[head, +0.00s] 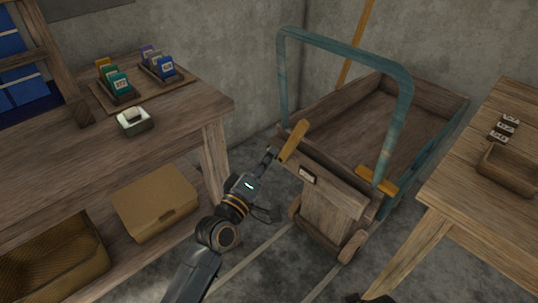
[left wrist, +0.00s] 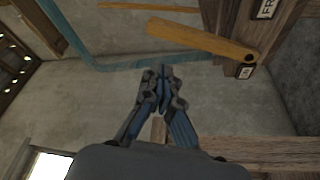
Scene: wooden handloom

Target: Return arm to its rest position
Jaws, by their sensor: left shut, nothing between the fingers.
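My left arm comes in from the bottom of the head view, and its left gripper (head: 270,154) is beside the front of the wooden cart (head: 330,188), near the cart's left orange-yellow lever (head: 293,141). In the left wrist view the left gripper (left wrist: 162,72) has its fingertips together with nothing between them. The orange-yellow lever (left wrist: 200,39) shows above the fingertips there, apart from them in the picture. My right gripper is not clearly in view; only a dark piece shows at the bottom edge of the head view.
A wooden bench (head: 170,112) on the left holds coloured card holders and a small white-topped box (head: 134,121). A cardboard box (head: 155,203) sits on its lower shelf. A blue handle frame (head: 345,47) rises over the cart. A wooden table (head: 470,190) stands at right with a small tray.

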